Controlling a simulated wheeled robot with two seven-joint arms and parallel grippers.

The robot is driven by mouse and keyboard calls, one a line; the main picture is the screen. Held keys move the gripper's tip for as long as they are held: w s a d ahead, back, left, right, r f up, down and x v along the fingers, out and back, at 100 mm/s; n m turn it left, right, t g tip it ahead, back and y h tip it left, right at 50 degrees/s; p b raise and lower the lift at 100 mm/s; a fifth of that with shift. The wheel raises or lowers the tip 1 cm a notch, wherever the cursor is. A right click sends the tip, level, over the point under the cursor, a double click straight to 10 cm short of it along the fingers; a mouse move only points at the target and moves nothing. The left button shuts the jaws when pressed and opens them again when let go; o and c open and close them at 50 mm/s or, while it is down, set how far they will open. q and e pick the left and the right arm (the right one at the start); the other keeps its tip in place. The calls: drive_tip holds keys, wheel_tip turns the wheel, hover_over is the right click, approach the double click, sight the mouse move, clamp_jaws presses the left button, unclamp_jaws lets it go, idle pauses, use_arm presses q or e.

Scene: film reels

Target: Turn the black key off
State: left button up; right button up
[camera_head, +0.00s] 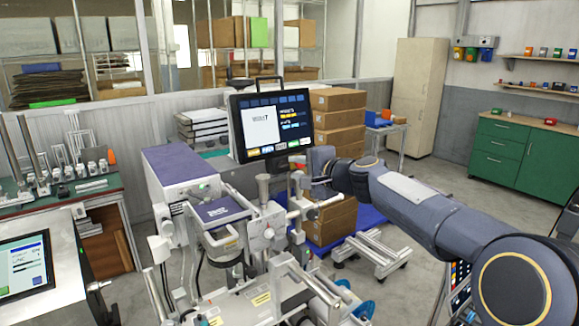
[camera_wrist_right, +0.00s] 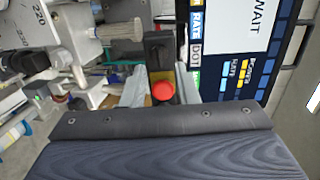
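I see no clear contact with the fingers. In the head view the key is too small or hidden to make out. My left gripper is not in view.
The monitor (camera_head: 271,124) stands right above the gripper. The grey film machine (camera_head: 225,225) with rods and knobs is below and to the left. Stacked cardboard boxes (camera_head: 338,120) stand behind. A green cabinet (camera_head: 510,150) is far right. Open floor lies at the right.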

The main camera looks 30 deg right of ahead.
sight(287, 166)
drive_tip(key=x, duration=0.3)
drive_tip(key=shift+w, duration=0.25)
drive_tip(key=shift+w+a+f, duration=0.1)
drive_tip(key=shift+w, duration=0.1)
clamp_jaws()
